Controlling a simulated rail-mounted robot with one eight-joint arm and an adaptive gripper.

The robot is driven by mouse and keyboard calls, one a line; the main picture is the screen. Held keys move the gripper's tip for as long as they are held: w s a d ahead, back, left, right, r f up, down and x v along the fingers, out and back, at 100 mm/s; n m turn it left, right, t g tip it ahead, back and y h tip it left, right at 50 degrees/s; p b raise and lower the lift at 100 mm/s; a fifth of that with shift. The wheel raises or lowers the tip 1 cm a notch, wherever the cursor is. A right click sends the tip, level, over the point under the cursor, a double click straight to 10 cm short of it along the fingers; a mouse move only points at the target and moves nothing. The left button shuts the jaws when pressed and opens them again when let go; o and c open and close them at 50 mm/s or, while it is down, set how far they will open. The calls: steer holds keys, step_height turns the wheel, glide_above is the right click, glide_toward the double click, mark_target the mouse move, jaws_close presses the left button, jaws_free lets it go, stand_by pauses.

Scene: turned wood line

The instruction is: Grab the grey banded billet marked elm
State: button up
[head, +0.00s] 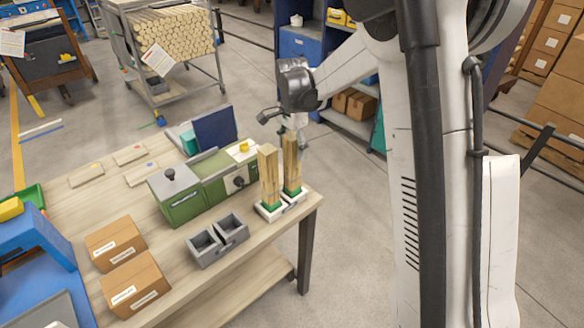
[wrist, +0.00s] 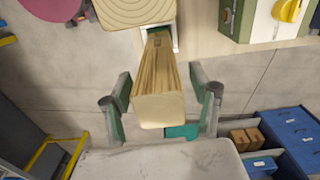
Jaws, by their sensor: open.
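Two pale wooden billets stand upright in white holders with green at their feet, at the right end of the table: a left billet (head: 268,178) and a right billet (head: 292,165). I cannot make out a grey band or an elm mark on either. My gripper (head: 291,128) is at the top of the right billet, partly hidden by it and by the arm. In the wrist view my gripper (wrist: 160,80) is open, with one billet (wrist: 160,108) between its fingers and gaps on both sides. Another billet's ringed end (wrist: 140,8) shows at the top edge.
A green machine (head: 185,194) and grey open bins (head: 218,241) stand left of the billets. Two cardboard boxes (head: 136,283) sit at the table's front left. Behind are a cart of stacked wood (head: 175,33) and a blue shelf (head: 300,43).

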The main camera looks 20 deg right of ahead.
steer(key=shift+f, duration=1)
jaws_close()
